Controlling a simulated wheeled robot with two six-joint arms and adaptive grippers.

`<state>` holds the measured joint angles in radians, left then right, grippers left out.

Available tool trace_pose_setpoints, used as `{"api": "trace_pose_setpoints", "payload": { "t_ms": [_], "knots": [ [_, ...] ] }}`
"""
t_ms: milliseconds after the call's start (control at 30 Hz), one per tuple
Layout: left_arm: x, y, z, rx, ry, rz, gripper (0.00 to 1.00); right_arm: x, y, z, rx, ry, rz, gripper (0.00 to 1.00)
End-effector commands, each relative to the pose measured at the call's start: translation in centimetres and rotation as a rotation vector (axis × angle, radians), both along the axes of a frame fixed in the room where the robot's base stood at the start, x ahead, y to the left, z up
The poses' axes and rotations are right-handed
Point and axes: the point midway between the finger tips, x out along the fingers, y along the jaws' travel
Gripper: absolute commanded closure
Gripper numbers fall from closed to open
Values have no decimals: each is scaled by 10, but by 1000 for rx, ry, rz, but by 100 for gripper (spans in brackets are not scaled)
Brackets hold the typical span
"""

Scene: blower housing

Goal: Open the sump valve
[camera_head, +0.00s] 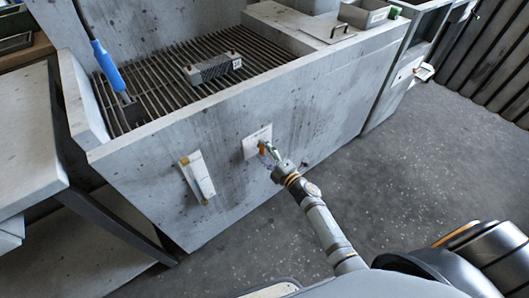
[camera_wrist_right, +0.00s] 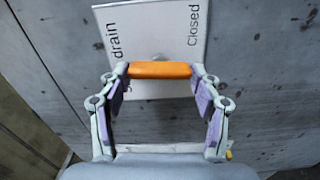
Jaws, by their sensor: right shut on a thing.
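The sump valve's orange handle (camera_wrist_right: 160,70) sits in front of a white plate (camera_wrist_right: 165,25) in the right wrist view. The plate is lettered "drain" on the left and "Closed" on the right, with the words turned sideways. The handle lies level across that view. My right gripper (camera_wrist_right: 160,80) has one finger at each end of the handle and is shut on it. In the head view, the plate (camera_head: 256,138) is on the front wall of the concrete tank, with the small orange handle (camera_head: 262,147) at my right gripper (camera_head: 268,151). My left gripper is not in view.
The concrete tank (camera_head: 130,172) has a slatted grate on top, holding a grey block (camera_head: 213,68) and a blue-handled tool (camera_head: 108,67). A white holder (camera_head: 197,177) is left of the plate. A bench (camera_head: 28,150) stands left. Floor (camera_head: 420,150) at right is clear.

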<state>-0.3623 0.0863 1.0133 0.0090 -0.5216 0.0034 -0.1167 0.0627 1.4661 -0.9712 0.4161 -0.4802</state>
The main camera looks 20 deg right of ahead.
Motion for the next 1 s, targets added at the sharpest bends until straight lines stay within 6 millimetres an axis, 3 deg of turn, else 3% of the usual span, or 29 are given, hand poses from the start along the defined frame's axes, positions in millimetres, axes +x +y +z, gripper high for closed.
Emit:
{"api": "trace_pose_setpoints", "payload": {
  "t_ms": [267, 800, 833, 1000],
  "knots": [
    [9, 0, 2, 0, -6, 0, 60, -1, 0, -2, -85, -29, 0, 68],
    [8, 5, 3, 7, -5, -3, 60, -1, 0, -2, -107, -36, 0, 68],
    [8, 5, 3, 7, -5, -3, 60, -1, 0, -2, -107, -36, 0, 33],
    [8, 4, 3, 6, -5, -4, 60, -1, 0, -2, -106, -36, 0, 13]
  ]
}}
